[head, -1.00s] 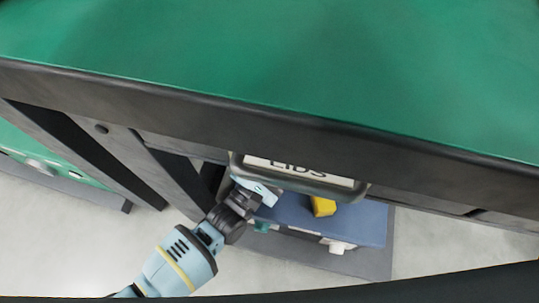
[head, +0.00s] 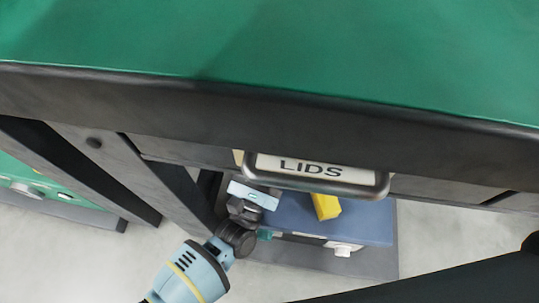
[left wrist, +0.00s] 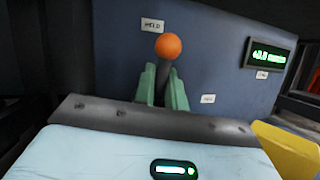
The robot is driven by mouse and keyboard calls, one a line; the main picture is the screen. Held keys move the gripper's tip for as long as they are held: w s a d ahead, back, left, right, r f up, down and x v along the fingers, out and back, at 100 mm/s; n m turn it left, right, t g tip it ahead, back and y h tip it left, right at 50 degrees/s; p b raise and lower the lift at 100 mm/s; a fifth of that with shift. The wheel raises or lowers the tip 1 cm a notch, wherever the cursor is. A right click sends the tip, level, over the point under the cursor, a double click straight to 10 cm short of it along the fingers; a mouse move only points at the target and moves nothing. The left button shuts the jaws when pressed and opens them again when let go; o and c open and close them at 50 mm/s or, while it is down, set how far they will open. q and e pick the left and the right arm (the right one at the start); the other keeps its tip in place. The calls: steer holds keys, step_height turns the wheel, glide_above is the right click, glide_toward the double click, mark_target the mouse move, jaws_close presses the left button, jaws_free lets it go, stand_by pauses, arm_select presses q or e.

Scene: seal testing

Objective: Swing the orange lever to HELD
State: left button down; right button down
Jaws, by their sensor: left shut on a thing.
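The orange lever (left wrist: 169,47) shows in the left wrist view as an orange ball on a dark shaft, in front of a dark blue panel (left wrist: 215,60). A white label that seems to read HELD (left wrist: 152,25) is just up and left of the ball. My left gripper (left wrist: 163,86) has its two green fingers closed around the shaft, below the ball. In the head view my left gripper (head: 253,196) is under the bench edge, beside the blue box; the lever is hidden there. My right gripper is not in view.
A green-topped bench (head: 300,50) overhangs the work area, with a LIDS drawer handle (head: 315,180) close to my gripper. A blue box (head: 365,222) with a yellow part (head: 326,206) stands below. A lit green display (left wrist: 268,53) and another white label (left wrist: 208,98) are on the panel.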

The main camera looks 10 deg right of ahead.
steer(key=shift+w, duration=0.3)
arm_select(q)
steer(key=c, duration=1.5)
jaws_free()
steer(key=shift+o, duration=0.2)
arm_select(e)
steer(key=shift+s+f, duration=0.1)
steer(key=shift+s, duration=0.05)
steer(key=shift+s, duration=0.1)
